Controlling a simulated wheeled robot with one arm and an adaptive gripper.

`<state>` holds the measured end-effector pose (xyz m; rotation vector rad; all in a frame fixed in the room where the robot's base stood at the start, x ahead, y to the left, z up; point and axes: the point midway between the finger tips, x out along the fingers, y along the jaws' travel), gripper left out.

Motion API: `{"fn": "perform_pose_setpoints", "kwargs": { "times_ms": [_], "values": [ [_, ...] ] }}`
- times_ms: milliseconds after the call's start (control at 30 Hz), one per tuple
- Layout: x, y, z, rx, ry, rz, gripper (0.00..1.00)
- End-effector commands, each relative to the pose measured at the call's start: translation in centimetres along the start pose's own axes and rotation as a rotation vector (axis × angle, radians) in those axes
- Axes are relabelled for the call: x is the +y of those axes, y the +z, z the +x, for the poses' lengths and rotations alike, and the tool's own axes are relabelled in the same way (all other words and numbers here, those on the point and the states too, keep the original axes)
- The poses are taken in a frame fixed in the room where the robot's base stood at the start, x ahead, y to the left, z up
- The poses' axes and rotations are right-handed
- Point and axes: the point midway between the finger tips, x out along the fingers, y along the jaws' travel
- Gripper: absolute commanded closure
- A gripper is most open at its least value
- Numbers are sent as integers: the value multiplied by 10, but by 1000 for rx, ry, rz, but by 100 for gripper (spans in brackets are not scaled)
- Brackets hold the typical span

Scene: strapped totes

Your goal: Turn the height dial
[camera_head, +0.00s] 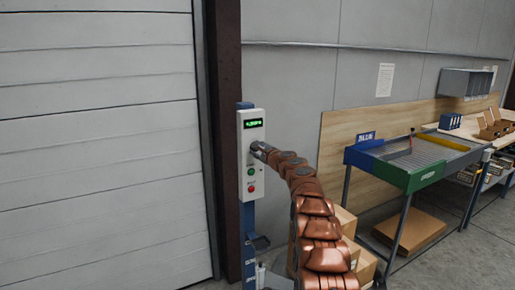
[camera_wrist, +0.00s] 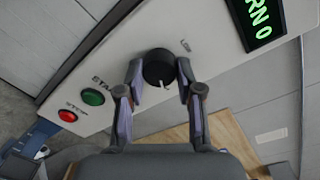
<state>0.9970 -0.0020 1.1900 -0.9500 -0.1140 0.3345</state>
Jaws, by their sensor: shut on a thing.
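The height dial (camera_wrist: 158,68) is a round black knob with a pale pointer mark on a white control panel (camera_head: 253,178). My gripper (camera_wrist: 158,76) has its two fingers on either side of the dial and is shut on it. In the head view my gripper (camera_head: 256,148) reaches the panel from the right and hides the dial. A display (camera_head: 253,123) with green characters sits at the panel's top. In the wrist view, part of it reads "RN 0" (camera_wrist: 262,18). A green START button (camera_wrist: 93,97) and a red STOP button (camera_wrist: 68,116) are on the same panel.
The panel stands on a blue post (camera_head: 248,240) beside a dark column (camera_head: 226,130) and a large slatted door (camera_head: 100,140). Cardboard boxes (camera_head: 346,222) stand behind my arm. A blue and green sorting table (camera_head: 408,178) is at the right.

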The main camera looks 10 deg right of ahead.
Motion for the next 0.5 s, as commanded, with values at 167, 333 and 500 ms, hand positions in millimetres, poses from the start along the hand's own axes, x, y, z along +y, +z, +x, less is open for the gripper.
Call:
{"fn": "perform_pose_setpoints", "kwargs": {
  "times_ms": [167, 333, 500],
  "values": [
    [-3, 0, -1, -3, -3, 71, 99],
    [-2, 0, -1, -5, -2, 104, 99],
    [-2, -1, -1, -6, -2, 116, 99]
  ]
}}
